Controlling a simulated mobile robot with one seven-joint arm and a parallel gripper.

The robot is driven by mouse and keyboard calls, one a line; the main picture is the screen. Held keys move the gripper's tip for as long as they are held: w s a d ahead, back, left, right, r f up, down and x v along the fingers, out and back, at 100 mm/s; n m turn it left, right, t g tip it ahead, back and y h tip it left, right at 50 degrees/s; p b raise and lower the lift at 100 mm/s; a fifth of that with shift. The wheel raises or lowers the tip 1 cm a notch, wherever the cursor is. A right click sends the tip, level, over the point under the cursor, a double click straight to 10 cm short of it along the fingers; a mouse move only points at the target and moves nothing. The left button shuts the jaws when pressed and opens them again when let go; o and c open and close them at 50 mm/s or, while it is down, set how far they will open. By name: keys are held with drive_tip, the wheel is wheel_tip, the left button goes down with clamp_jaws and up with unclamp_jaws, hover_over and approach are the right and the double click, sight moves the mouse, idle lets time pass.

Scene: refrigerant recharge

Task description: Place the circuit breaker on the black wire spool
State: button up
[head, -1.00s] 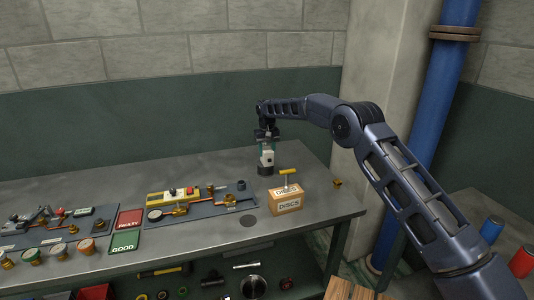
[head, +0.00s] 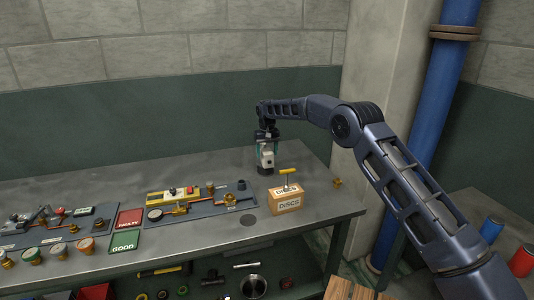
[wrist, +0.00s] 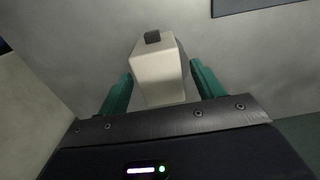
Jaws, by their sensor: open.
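The circuit breaker (head: 267,158), a white block with a dark toggle, stands upright on the black wire spool (head: 265,171) near the back of the bench. The spool is mostly hidden beneath it. My gripper (head: 266,163) is above and around the breaker, pointing down, with its teal fingers spread. In the wrist view the breaker (wrist: 158,75) lies between the two fingers, with a gap on each side.
A cardboard box labelled DISCS (head: 287,202), with a yellow-handled tool (head: 288,171) at its top, stands just right and in front. A blue-grey tray of fittings (head: 217,206) lies to the left. Green (head: 125,241) and red (head: 130,218) pads lie farther left. The bench behind is clear.

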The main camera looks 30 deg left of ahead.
sight(267, 151)
wheel_tip(267, 151, up, 12)
idle(0.5)
drive_tip(key=shift+f, duration=0.1)
drive_tip(key=w+d+r+m, duration=0.1)
drive_tip(key=w+d+r, duration=0.2)
drive_tip(key=d+r, duration=0.65)
drive_tip(key=w+d+r+m, duration=0.1)
drive_tip(key=w+d+r, duration=0.35)
drive_tip(key=d, duration=0.75)
drive_tip(key=s+d+r+m+t, duration=0.1)
drive_tip(key=s+d+r, duration=0.3)
drive_tip(key=d, duration=0.7)
drive_tip(key=s+d+r+m+t, duration=0.1)
drive_tip(key=s+d+r, duration=0.2)
drive_tip(key=d, duration=0.9)
drive_tip(key=s+d+r+m, duration=0.1)
drive_tip(key=s+d+r, duration=0.3)
drive_tip(key=d, duration=0.7)
drive_tip(key=s+d+f+m+t, duration=0.1)
drive_tip(key=s+d+f, duration=0.2)
drive_tip(key=s+d, duration=0.6)
drive_tip(key=s+d+f+m+t, duration=0.1)
drive_tip(key=s+d+f+m, duration=0.15)
drive_tip(key=s+d, duration=0.7)
drive_tip(key=s+d+f, duration=0.5)
drive_tip(key=s+f, duration=0.2)
drive_tip(key=s, duration=0.3)
drive_tip(key=shift+d+f+t, duration=0.2)
drive_tip(key=shift+f+t, duration=0.1)
drive_tip(key=shift+f, duration=0.05)
